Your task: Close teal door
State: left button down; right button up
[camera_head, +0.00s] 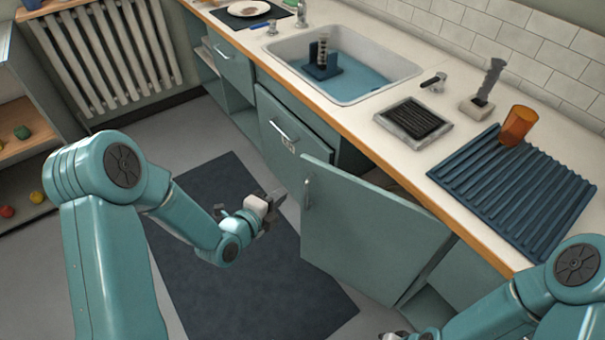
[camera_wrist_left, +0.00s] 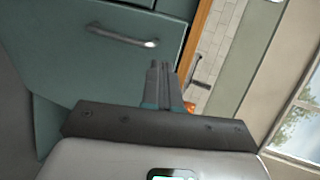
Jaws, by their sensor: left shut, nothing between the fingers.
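A teal cabinet door (camera_head: 370,235) under the counter stands wide open, swung out over the floor, with a metal handle (camera_head: 308,193) near its free edge. Another teal door (camera_head: 290,135) under the sink stands slightly out from the cabinet. My left gripper (camera_head: 277,199) is shut and empty, to the left of the wide-open door and apart from its handle. Its closed fingers also show in the left wrist view (camera_wrist_left: 159,75), with a teal panel and handle (camera_wrist_left: 122,38) beyond; I cannot tell which panel. My right gripper (camera_head: 394,336) is mostly cut off at the bottom edge.
The counter above holds a sink (camera_head: 345,65), a ribbed blue drying mat (camera_head: 510,190), an orange cup (camera_head: 518,125) and a black brush pad (camera_head: 413,122). A dark floor mat (camera_head: 230,240) lies below. A radiator (camera_head: 105,55) and shelves with fruit are at left.

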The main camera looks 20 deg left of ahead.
aim_at(310, 169)
pick_arm(q)
jog(key=x, duration=0.7)
jog(key=r+x, duration=0.1)
jog(key=x, duration=0.3)
jog(key=shift+w+d+p, duration=0.2)
jog(key=shift+w+p, duration=0.2)
jog(key=shift+w, duration=0.05)
pick_arm(e)
jog(key=shift+s+d+r, duration=0.1)
jog(key=shift+s+r, duration=0.2)
jog(key=shift+r, duration=0.2)
pick_arm(q)
jog(key=shift+w+f, duration=0.1)
pick_arm(e)
jog(key=shift+f, duration=0.15)
